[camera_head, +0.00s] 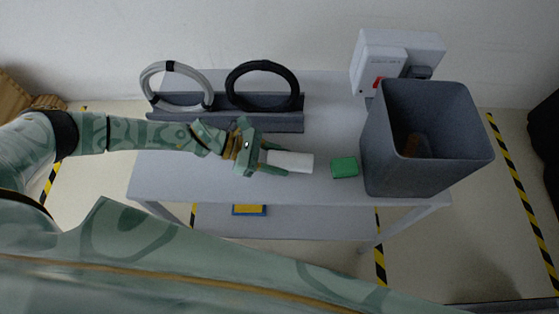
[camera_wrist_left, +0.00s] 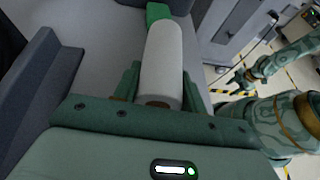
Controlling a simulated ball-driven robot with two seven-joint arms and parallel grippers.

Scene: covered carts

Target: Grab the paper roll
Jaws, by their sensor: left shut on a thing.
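The paper roll (camera_head: 293,162) is a white cylinder at the middle of the grey table, lying along the line of my left gripper. My left gripper (camera_head: 276,161) reaches in from the left and is shut on the near end of the roll. In the left wrist view the roll (camera_wrist_left: 162,62) lies between the two green fingers of the gripper (camera_wrist_left: 158,85), with its brown core end towards the palm. Whether the roll touches the table is hard to tell. My right gripper (camera_wrist_left: 242,80) shows small at the right of the left wrist view, away from the roll; its opening is unclear.
A green block (camera_head: 344,167) sits just right of the roll, and a tall grey bin (camera_head: 427,170) stands beyond it with something orange inside. A grey rack (camera_head: 230,121) holds a white coil (camera_head: 151,83) and a black coil (camera_head: 235,78). A white box (camera_head: 375,69) stands behind the bin.

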